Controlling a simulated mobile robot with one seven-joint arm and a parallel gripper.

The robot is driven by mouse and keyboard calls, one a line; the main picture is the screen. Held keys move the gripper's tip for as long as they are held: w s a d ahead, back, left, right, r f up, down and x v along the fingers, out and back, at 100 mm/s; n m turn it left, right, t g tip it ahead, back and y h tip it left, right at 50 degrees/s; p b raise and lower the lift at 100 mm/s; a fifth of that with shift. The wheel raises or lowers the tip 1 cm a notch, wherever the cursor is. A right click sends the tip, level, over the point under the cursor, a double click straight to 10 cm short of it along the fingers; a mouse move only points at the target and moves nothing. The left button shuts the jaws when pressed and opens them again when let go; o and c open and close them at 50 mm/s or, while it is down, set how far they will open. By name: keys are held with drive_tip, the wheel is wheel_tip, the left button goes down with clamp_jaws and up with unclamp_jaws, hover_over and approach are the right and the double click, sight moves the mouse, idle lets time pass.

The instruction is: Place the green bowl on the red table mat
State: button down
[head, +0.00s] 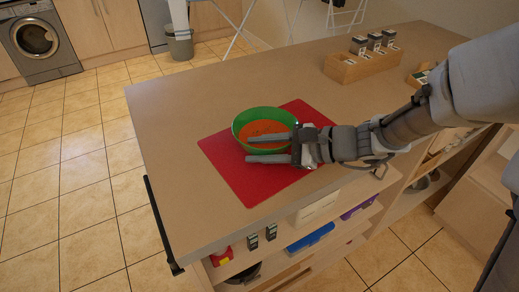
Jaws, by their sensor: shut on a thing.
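The green bowl (262,112), orange inside, is upright over the far left part of the red table mat (250,186). Whether its base touches the mat or hangs just above it is hard to tell. My gripper (249,150) reaches in from the right and is shut on the bowl's near side. One finger lies across the bowl's opening and the other lies in front of its near wall. The fingers and wrist hide the near part of the bowl and some of the mat.
The mat lies on a tan counter (185,110), whose left and back areas are clear. A wooden box with dark-lidded jars (361,66) stands at the back right. Shelves below the front edge hold a blue container (310,239) and other items.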

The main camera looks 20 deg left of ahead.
drive_tip(key=shift+f, duration=0.1)
drive_tip(key=c, duration=0.5)
unclamp_jaws()
